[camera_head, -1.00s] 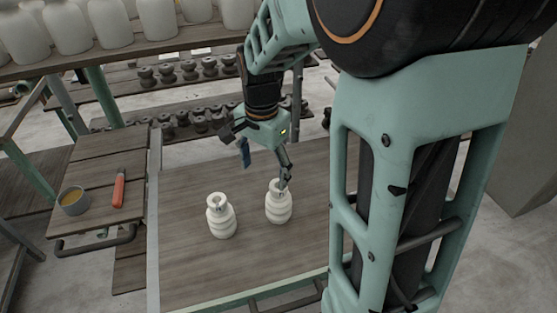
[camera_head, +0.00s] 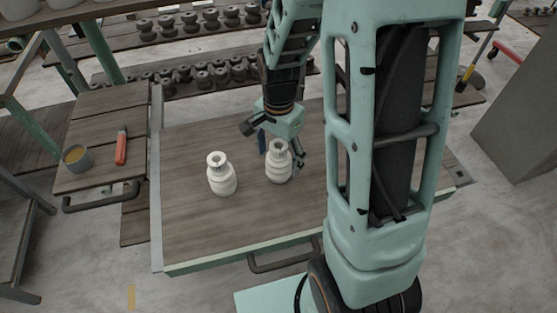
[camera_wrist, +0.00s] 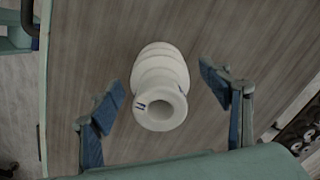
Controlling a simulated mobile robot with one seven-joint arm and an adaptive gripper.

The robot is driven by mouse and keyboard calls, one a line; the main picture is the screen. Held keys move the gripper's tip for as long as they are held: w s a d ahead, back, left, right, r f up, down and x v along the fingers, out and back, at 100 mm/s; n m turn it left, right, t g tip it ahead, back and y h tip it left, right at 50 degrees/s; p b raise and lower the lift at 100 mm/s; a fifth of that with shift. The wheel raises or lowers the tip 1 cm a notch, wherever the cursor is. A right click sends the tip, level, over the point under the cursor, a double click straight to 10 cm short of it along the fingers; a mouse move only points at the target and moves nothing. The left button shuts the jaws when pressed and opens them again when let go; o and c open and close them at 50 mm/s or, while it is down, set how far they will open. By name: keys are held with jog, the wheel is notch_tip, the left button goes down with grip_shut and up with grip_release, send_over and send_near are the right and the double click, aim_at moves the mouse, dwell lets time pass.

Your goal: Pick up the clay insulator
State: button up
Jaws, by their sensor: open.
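Two white ribbed clay insulators stand upright on the wooden table top (camera_head: 200,230). The left insulator (camera_head: 221,174) stands clear of my gripper. The right insulator (camera_head: 278,164) is at my gripper (camera_head: 281,158). In the wrist view this insulator (camera_wrist: 160,88) lies between the two blue-padded fingers of my gripper (camera_wrist: 168,100), with a gap on each side. The fingers are open and hold nothing. In the head view one finger is seen behind the insulator's left side and the other at its right.
Racks with several dark insulators (camera_head: 205,75) stand behind the table. The table's front left is bare.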

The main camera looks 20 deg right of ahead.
jog(key=shift+f, duration=1.35)
jog(key=shift+c, duration=0.4)
jog(key=c, duration=1.7)
